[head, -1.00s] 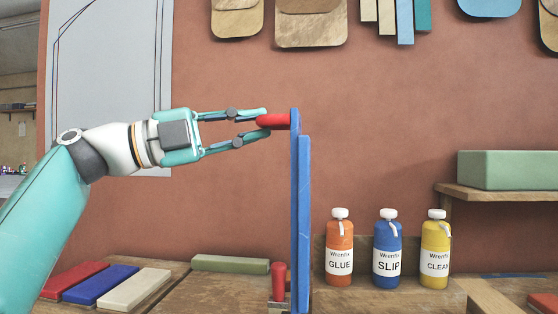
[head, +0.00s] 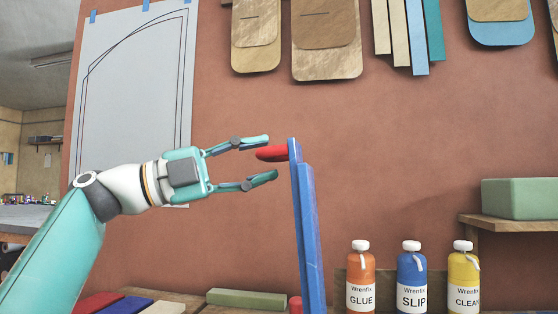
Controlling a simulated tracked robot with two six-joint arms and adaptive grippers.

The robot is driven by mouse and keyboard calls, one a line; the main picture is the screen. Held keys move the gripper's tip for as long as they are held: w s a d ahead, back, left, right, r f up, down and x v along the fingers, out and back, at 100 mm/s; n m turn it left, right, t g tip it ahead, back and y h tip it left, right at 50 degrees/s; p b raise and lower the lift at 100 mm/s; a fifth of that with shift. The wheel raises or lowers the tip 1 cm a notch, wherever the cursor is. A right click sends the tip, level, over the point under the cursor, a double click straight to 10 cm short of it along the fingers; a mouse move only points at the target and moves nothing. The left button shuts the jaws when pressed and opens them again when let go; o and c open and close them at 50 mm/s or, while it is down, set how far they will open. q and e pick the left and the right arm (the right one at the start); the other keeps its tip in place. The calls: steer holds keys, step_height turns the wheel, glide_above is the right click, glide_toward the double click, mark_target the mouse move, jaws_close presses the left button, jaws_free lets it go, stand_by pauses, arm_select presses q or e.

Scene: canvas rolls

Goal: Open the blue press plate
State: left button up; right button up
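The blue press plate (head: 309,235) stands nearly upright, edge-on to me, in the middle of the head view, leaning slightly left at the top. A red handle (head: 272,153) sticks out to the left from its top. My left gripper (head: 263,159) is open, its two fingers spread above and below the handle's free end, with clear gaps to it. The plate's lower end is cut off by the picture's bottom edge. My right gripper is not in view.
Orange glue (head: 360,280), blue slip (head: 411,279) and yellow clean (head: 463,279) bottles stand right of the plate. A green block (head: 247,299) lies low at left. A green box (head: 520,198) sits on a shelf at right. The space above the plate is clear.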

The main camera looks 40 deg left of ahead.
arm_select(q)
steer(key=v, duration=1.2)
stand_by(0.6)
